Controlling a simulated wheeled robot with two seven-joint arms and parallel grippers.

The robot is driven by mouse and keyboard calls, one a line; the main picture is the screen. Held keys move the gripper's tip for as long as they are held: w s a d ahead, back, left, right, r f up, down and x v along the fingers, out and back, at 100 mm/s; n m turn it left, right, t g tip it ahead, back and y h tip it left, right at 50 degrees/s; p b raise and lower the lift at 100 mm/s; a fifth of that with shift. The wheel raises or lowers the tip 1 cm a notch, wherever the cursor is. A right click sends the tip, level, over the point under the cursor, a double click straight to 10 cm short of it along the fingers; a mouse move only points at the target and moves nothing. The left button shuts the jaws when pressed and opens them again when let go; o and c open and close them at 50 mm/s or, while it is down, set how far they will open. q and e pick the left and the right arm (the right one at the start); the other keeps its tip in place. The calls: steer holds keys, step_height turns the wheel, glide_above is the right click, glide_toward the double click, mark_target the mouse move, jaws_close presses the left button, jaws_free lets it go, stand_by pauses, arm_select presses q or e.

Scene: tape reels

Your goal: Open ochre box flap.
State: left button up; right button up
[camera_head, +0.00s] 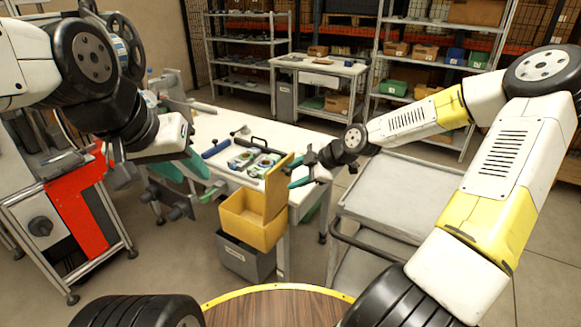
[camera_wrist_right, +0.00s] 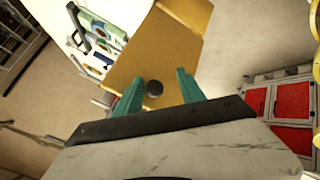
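In the right wrist view, the ochre flap (camera_wrist_right: 148,62) fills the middle, with a dark round knob (camera_wrist_right: 154,88) between the open fingers (camera_wrist_right: 157,76). Whether they touch the knob is unclear. My left gripper (camera_head: 184,166) is over the left part of the bench, away from the box; its finger gap is unclear.
A grey bin (camera_head: 245,259) is below the ochre box. Green and white reel devices (camera_head: 254,162) and a blue cylinder (camera_head: 216,149) lie on the workbench (camera_head: 284,139). A grey cart (camera_head: 395,195) stands to the right. A red-panelled cabinet (camera_head: 78,210) is at left.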

steer(key=v, duration=0.7)
steer(key=shift+s, duration=0.2)
steer(key=s+d+f+m+g+h, duration=0.1)
steer(key=s+f+m+g+h, duration=0.15)
steer(key=s+m+h, duration=0.5)
steer(key=s+d+r+m+t+y, duration=0.2)
steer(key=s+r+m+t, duration=0.1)
steer(key=s+r+m, duration=0.8)
steer(key=s+r, duration=0.4)
steer(key=r, duration=0.3)
steer(key=shift+s+r+m, duration=0.2)
steer(key=shift+s+m, duration=0.15)
steer(key=shift+s, duration=0.05)
